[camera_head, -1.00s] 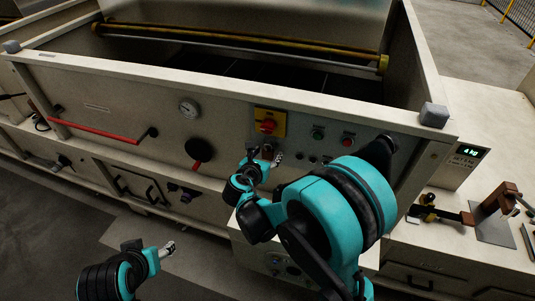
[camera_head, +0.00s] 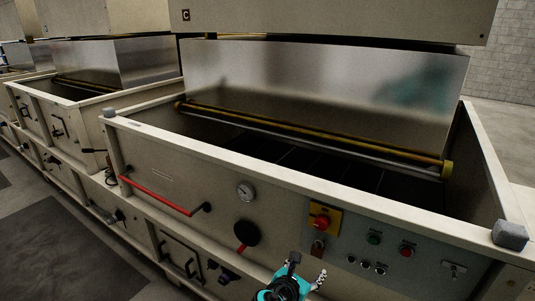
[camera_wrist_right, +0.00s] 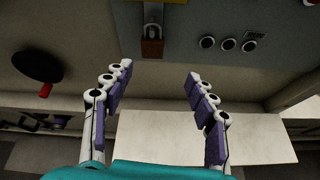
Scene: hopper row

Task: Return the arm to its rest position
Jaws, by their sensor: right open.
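My right gripper (camera_head: 307,270) shows at the bottom edge of the head view, in front of the hopper's front panel. In the right wrist view my right gripper (camera_wrist_right: 158,72) has its two purple-padded fingers spread apart with nothing between them. Most of my right arm is below the head view. My left gripper is out of view.
A pale ledge (camera_wrist_right: 190,137) lies below the panel. More hoppers stand at left.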

